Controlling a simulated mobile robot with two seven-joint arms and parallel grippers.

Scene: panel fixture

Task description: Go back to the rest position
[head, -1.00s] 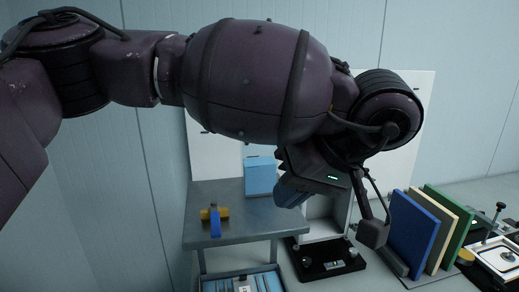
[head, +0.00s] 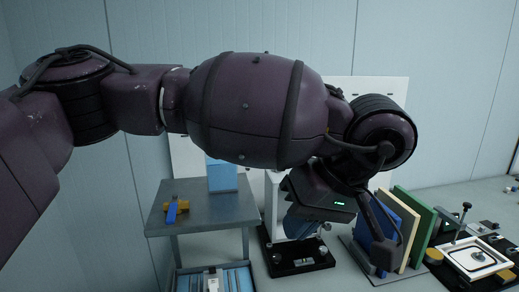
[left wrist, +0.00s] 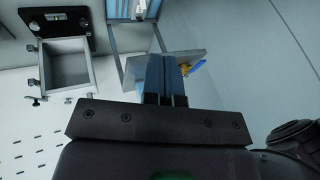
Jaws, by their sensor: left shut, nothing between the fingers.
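My left arm crosses the head view from the left, dark purple with black joints. My left gripper (head: 299,227) hangs at its end with blue fingers pointing down, shut and empty, in front of the white panel and above the black base plate. The fingers also show shut in the left wrist view (left wrist: 166,62), with nothing between them. My right gripper is in neither view.
A grey side table (head: 215,208) holds a blue box (head: 222,177) and a yellow-and-blue piece (head: 176,209). The black base plate (head: 300,261) lies below the gripper. Blue, cream and green panels (head: 419,232) stand in a rack to the right. A framed fixture (head: 478,256) lies farther right.

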